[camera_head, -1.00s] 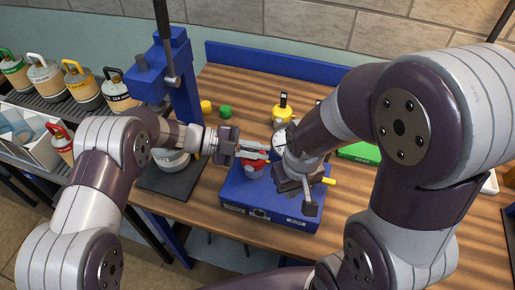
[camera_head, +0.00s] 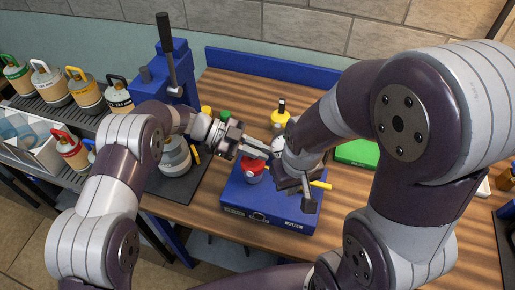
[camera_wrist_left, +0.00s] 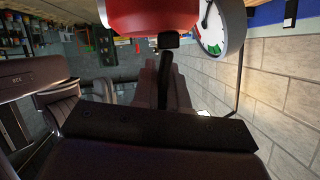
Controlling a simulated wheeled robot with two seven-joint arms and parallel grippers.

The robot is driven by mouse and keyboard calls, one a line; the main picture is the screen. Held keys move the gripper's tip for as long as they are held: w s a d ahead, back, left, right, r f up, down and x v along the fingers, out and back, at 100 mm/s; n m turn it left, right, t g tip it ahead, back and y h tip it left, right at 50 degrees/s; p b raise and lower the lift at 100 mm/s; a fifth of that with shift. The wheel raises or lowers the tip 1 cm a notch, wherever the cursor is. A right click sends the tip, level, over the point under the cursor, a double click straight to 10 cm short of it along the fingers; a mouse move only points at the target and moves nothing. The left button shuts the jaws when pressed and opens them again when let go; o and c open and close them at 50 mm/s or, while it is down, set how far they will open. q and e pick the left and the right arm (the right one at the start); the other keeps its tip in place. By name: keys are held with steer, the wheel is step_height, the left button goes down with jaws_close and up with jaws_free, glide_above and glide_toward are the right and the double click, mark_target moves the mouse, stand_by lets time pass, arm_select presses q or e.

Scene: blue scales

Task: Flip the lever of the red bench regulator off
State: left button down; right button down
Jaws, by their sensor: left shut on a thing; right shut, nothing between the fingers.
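The red regulator (camera_head: 252,167) sits on the blue box (camera_head: 236,193) on the bench. It also fills the top of the left wrist view (camera_wrist_left: 150,16), with its black lever (camera_wrist_left: 166,58) reaching down toward the fingers. My left gripper (camera_head: 264,150) is just above and beside the red regulator, its fingers shut on the lever. The grip itself is small and partly hidden in the head view. A white round gauge (camera_wrist_left: 212,28) is beside the red body. My right gripper (camera_head: 309,192) is shut and empty, low over the right part of the blue box.
A yellow regulator (camera_head: 280,118) and a green cap (camera_head: 225,117) stand farther back. A blue press (camera_head: 178,85) is at the left, a green box (camera_head: 357,153) at the right. Several bottles (camera_head: 83,90) line a left shelf. My right arm covers much of the right side.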

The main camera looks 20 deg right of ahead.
arm_select(q)
steer(key=shift+w+d+r+n+g+y, duration=0.25)
steer(key=shift+n+g, duration=0.25)
steer(key=shift+n, duration=0.3)
steer(key=shift+w+f, duration=0.1)
steer(key=c, duration=1.2)
jaws_free()
steer(key=shift+c, duration=0.2)
